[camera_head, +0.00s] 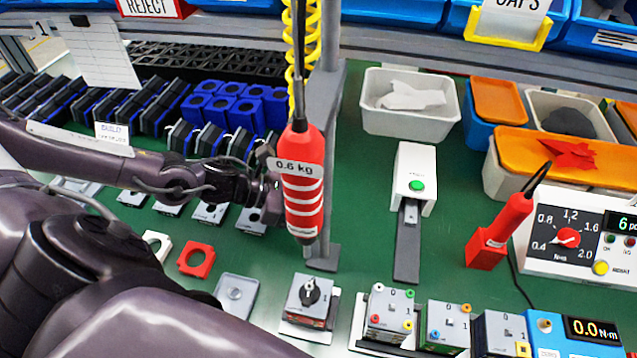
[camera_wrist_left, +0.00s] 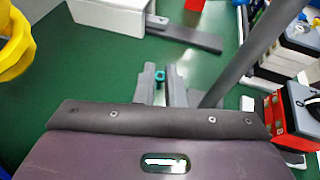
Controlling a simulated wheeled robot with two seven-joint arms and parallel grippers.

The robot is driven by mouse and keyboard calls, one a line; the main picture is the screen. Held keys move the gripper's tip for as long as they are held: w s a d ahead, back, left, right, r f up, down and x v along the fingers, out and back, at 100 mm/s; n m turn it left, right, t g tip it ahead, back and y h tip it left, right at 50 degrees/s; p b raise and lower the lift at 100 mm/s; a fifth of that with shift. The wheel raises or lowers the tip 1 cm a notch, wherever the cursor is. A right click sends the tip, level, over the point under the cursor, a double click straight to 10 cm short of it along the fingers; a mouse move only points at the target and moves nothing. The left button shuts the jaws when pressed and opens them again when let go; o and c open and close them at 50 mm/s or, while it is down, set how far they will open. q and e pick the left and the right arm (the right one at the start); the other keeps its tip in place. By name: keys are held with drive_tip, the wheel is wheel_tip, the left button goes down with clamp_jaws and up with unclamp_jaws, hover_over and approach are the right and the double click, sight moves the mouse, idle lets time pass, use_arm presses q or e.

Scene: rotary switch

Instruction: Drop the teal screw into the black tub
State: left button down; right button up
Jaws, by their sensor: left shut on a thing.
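The teal screw (camera_wrist_left: 159,76) is a small teal piece between the fingertips of my left gripper (camera_wrist_left: 162,80) in the left wrist view. The gripper is shut on it above the green bench. In the head view my left gripper (camera_head: 268,190) is just left of the hanging red screwdriver, which partly covers it; I cannot make out the screw there. I cannot pick out a black tub for certain in either view. My right gripper is not in view.
The red screwdriver (camera_head: 302,190) hangs on a yellow coiled cord beside a grey post (camera_head: 331,130). A white dispenser (camera_head: 414,175), a white bin (camera_head: 408,125) and a red tool in a holder (camera_head: 500,232) stand right. Switch units (camera_head: 310,300) line the front.

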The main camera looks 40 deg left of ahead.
use_arm(q)
wheel_tip(320, 180, up, 3)
drive_tip(key=shift+p, duration=1)
